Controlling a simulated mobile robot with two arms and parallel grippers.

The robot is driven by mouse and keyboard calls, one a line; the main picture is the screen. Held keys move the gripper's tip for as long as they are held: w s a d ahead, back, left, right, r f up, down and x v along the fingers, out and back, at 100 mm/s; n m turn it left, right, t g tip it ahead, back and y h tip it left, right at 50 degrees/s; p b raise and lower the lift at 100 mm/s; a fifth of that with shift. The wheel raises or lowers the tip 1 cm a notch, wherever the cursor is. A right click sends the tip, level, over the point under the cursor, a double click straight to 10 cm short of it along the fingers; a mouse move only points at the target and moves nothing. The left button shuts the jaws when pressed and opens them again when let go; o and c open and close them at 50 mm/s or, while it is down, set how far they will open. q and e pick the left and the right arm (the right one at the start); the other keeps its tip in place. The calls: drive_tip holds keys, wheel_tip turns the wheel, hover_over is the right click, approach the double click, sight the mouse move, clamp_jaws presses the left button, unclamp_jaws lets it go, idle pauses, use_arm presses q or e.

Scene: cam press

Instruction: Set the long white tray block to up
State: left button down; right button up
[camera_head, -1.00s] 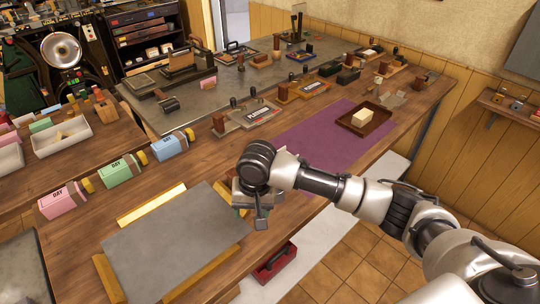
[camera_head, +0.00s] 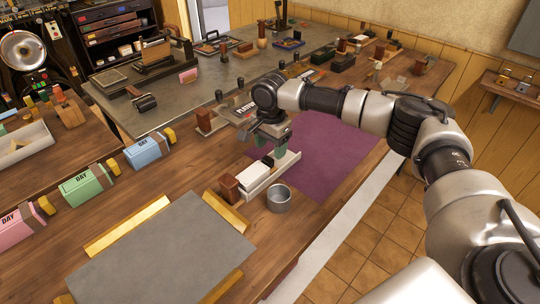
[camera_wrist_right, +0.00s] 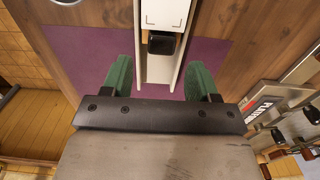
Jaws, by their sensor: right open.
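The long white tray (camera_head: 287,166) lies on the wooden bench between the grey mat and the purple cloth. A white block (camera_head: 258,175) sits in its channel, with a brown block at the near end. The right wrist view shows the tray's rails (camera_wrist_right: 138,50), the white block (camera_wrist_right: 165,12) and a dark piece (camera_wrist_right: 162,43) at the block's end. My right gripper (camera_head: 277,146) is over the tray's far end. It is open, its green fingertips (camera_wrist_right: 160,78) on either side of the rails, with gaps visible. Contact height is hard to judge. My left gripper is not in view.
A metal cup (camera_head: 279,198) stands close beside the tray. The grey mat (camera_head: 165,255) with wooden edge strips lies nearer. The purple cloth (camera_head: 335,145) is beyond the tray. A device marked with a label (camera_head: 245,107) stands behind my gripper.

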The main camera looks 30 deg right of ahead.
sight(270, 157)
wheel_tip(270, 157, down, 4)
drive_tip(key=shift+f, duration=0.1)
drive_tip(key=shift+c, duration=0.4)
drive_tip(key=c, duration=0.5)
clamp_jaws()
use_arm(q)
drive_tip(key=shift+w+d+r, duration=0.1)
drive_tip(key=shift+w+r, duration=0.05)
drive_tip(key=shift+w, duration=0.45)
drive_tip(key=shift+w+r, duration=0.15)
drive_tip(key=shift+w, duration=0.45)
